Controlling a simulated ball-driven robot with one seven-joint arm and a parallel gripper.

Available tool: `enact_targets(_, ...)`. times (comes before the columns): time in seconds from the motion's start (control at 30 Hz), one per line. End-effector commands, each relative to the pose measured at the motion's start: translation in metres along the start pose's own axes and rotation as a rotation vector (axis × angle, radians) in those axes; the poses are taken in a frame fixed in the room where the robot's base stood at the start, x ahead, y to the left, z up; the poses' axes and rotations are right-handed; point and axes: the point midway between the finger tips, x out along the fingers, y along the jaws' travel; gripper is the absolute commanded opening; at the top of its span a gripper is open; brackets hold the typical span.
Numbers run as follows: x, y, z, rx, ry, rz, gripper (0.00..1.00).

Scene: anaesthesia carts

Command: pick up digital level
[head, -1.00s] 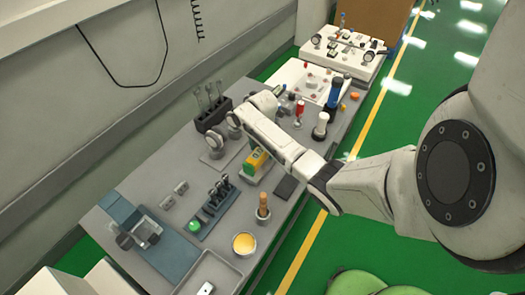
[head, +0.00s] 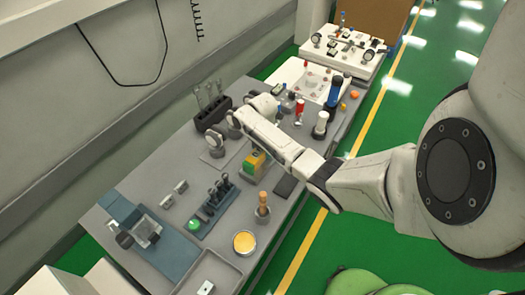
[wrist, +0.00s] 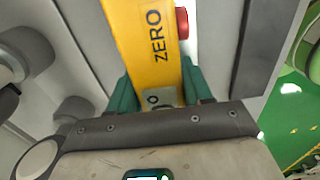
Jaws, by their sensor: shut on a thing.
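The digital level (wrist: 143,30) is a yellow body marked ZERO, running up the middle of the wrist view. In the head view its yellow and green body (head: 254,162) shows at the middle of the grey bench, just below my arm. My gripper (wrist: 157,92) has its green fingers on both sides of the yellow body and is shut on it. The fingertips are mostly hidden in the head view. I cannot tell whether the level is clear of the bench.
A red knob (wrist: 182,22) shows beside the level. Nearby on the grey bench (head: 165,235) stand a black rack (head: 212,115), a green ball (head: 195,224), a cup with yellow contents (head: 244,243) and a wooden-handled tool (head: 263,205). A dark flat pad (head: 287,187) lies to the right.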

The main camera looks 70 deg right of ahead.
Motion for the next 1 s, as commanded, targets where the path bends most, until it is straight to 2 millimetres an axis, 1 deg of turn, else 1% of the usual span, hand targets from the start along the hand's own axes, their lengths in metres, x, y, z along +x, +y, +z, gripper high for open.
enact_targets(0.03, 0.0, 0.0, 0.0, 0.0, 0.0, 0.0, 0.12)
enact_targets(0.07, 0.0, 0.0, 0.0, 0.0, 0.0, 0.0, 0.09)
enact_targets(0.1, -0.001, 0.0, 0.0, 0.0, 0.0, 0.0, 0.09)
enact_targets(0.37, -0.002, 0.001, 0.0, 0.0, -0.001, 0.001, 0.08)
enact_targets(0.47, -0.005, 0.001, 0.0, 0.0, 0.0, 0.002, 0.08)
enact_targets(0.57, -0.013, 0.001, 0.0, 0.0, 0.0, 0.004, 0.08)
enact_targets(0.67, -0.027, 0.002, 0.0, 0.0, -0.001, 0.006, 0.08)
enact_targets(0.7, -0.034, -0.001, -0.001, 0.001, 0.0, 0.005, 0.08)
enact_targets(0.77, -0.044, -0.01, -0.004, 0.001, 0.002, 0.005, 0.08)
enact_targets(1.0, -0.089, -0.047, -0.015, 0.002, 0.0, 0.006, 0.08)
